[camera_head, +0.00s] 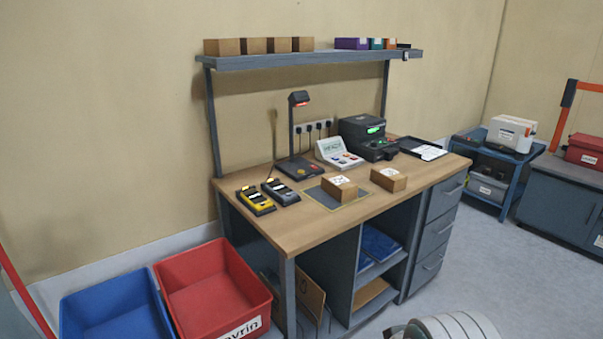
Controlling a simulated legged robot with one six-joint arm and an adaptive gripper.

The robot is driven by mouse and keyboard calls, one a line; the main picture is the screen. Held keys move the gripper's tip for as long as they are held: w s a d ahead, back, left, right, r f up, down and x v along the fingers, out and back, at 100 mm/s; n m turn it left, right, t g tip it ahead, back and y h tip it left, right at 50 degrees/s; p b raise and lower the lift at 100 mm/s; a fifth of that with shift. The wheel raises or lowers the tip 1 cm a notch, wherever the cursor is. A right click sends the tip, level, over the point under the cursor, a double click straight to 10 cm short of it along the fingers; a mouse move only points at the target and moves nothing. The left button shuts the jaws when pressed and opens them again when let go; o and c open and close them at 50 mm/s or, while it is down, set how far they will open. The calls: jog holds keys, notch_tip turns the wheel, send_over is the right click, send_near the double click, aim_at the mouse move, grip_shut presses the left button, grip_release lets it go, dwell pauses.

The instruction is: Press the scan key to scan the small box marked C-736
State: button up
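Two small brown boxes with white labels lie on the wooden bench. One box (340,191) rests on a dark mat with a yellow border (322,197). The other box (388,181) lies right of the mat. Their label print is too small to read, so I cannot tell which is C-736. A black scanner stand (298,168) with a lit red head stands behind the mat; its base has red and yellow buttons. A white console (338,153) with a small display and coloured keys stands right of it. I cannot tell which is the scan key.
Yellow and dark handheld devices (256,201) lie at the bench's left. A black printer (367,139) and a tray (422,148) stand at the right. Red (212,284) and blue bins (115,306) stand on the floor at left. A shelf (310,60) hangs above.

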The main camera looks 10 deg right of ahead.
jog(key=shift+s+a, duration=0.15)
jog(key=shift+a, duration=0.15)
grip_shut()
dwell(0.9)
